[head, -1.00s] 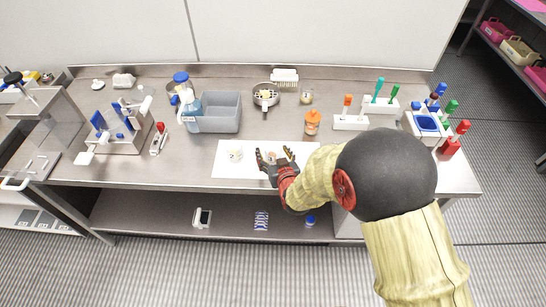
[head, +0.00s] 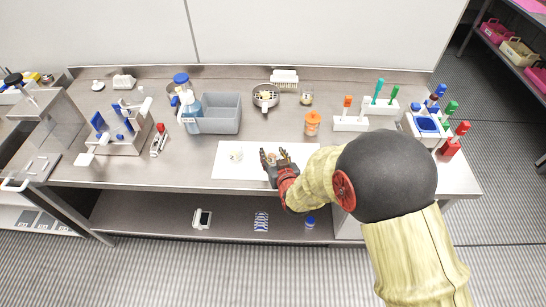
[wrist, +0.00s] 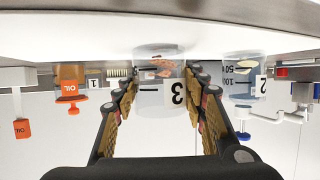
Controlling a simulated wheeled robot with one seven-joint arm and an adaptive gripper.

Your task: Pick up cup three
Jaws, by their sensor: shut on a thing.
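Cup three is a clear cup with a white label marked 3 and small orange-brown pieces inside. In the wrist view, which is upside down, cup three (wrist: 150,92) stands between the two fingers. My gripper (head: 275,154) is shut on it, one finger on each side, over the white mat (head: 226,172). In the head view the fingers and hand hide most of the cup. In the wrist view the cup's base appears at or very near the white surface; I cannot tell whether it is lifted.
Cup two (wrist: 240,72) stands on the mat, left of my gripper in the head view (head: 235,156). An orange-capped oil bottle (head: 312,123) stands behind and right. A grey bin (head: 220,114), a pan (head: 265,97) and white racks (head: 350,123) are farther back.

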